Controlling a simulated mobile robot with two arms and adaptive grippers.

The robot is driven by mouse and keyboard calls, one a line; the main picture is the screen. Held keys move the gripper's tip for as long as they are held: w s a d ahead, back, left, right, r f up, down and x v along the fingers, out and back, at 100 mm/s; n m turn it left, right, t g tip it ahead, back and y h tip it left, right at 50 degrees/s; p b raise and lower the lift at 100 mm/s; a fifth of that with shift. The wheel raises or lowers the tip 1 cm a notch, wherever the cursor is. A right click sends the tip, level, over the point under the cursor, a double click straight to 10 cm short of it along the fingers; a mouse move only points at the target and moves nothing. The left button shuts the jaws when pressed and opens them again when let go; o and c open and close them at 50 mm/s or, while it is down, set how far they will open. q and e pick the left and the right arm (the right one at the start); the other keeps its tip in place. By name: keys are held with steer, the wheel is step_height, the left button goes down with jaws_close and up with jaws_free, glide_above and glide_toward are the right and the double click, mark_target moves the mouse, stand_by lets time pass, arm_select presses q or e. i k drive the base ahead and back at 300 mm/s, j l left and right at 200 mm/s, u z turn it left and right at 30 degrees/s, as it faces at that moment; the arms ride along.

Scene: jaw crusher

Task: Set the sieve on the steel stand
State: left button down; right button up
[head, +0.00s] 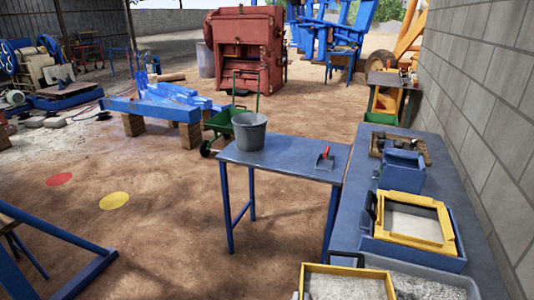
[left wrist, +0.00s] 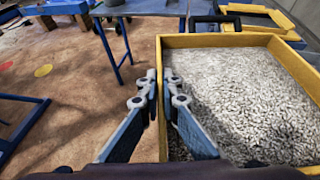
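The yellow-framed sieve (head: 305,282), full of grey gravel, shows at the bottom of the head view, cut off by the edge. It fills the right of the left wrist view (left wrist: 240,41). My left gripper (left wrist: 160,84) straddles the sieve's left wall, one finger outside and one inside, and looks shut on it. My right gripper is in neither view. A blue box-like stand (head: 385,246) on the long bench carries another yellow frame (head: 447,226). I cannot tell for certain which thing is the steel stand.
A grey gravel-filled tray (head: 470,287) lies right beside the sieve. A blue box (head: 402,170) and a wooden tray (head: 427,153) stand farther along the bench (head: 350,200). A bucket (head: 249,132) and red-handled scoop (head: 325,160) occupy the small table (head: 290,160). A block wall (head: 490,90) bounds the right.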

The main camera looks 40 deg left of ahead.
mark_target(288, 155)
steer(key=k+j, duration=0.1)
steer(key=j, duration=0.9)
steer(key=k+j, duration=0.1)
steer(key=j, duration=0.95)
steer(key=i+j, duration=0.55)
steer(key=i, duration=0.3)
steer(key=i+j, duration=0.3)
steer(key=i+l, duration=0.25)
steer(key=i, duration=0.3)
